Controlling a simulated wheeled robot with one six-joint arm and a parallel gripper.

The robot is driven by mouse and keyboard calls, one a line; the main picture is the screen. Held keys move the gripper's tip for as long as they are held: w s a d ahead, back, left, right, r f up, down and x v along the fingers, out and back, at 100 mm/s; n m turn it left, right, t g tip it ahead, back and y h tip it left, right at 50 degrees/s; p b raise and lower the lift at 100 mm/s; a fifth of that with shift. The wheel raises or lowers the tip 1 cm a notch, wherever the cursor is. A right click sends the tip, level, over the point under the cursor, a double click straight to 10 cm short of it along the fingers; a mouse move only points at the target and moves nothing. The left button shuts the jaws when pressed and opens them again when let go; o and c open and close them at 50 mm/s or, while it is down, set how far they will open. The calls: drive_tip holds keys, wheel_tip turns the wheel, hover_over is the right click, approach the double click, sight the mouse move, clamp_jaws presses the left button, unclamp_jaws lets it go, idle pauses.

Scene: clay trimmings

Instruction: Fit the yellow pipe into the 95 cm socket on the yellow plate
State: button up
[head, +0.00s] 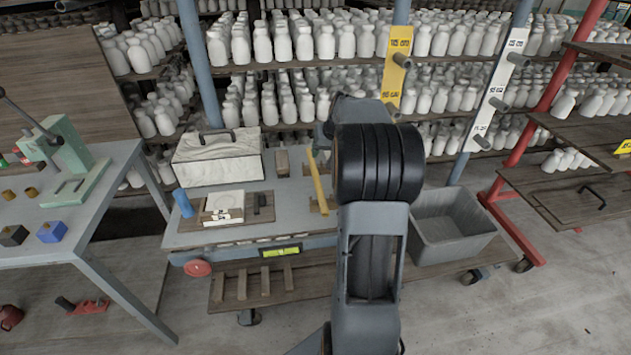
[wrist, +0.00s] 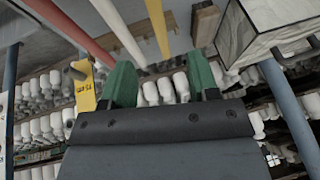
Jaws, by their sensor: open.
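The yellow pipe (head: 317,180) lies on the grey workbench, near its right side, partly beside my arm in the head view. In the wrist view the yellow pipe (wrist: 157,26) shows beyond the fingertips, roughly in line with the gap, with clear space between. The yellow plate (head: 396,72) hangs on a blue post at the back shelves and carries short grey sockets and black labels, too small to read surely. It also shows at the left of the wrist view (wrist: 84,88). My gripper (wrist: 161,82) has its green fingers apart and empty; in the head view my arm mostly hides it.
A white plate (head: 497,92) with sockets hangs farther right. A red pipe (wrist: 72,30) and a white pipe (wrist: 118,28) lie beside the yellow one. A grey bin (head: 451,232) stands right. Bottles crowd the shelves.

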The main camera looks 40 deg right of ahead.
hover_over(316, 174)
drive_tip(key=s, duration=0.2)
wheel_tip(316, 174, down, 7)
drive_tip(key=shift+f, duration=0.2)
drive_tip(key=shift+s+p+x, duration=0.15)
drive_tip(key=shift+p+x, duration=0.05)
drive_tip(key=shift+x, duration=1.1)
drive_tip(key=shift+s+p+x, duration=0.15)
drive_tip(key=shift+x, duration=1.2)
drive_tip(key=shift+f, duration=0.15)
drive_tip(key=shift+c, duration=0.3)
clamp_jaws()
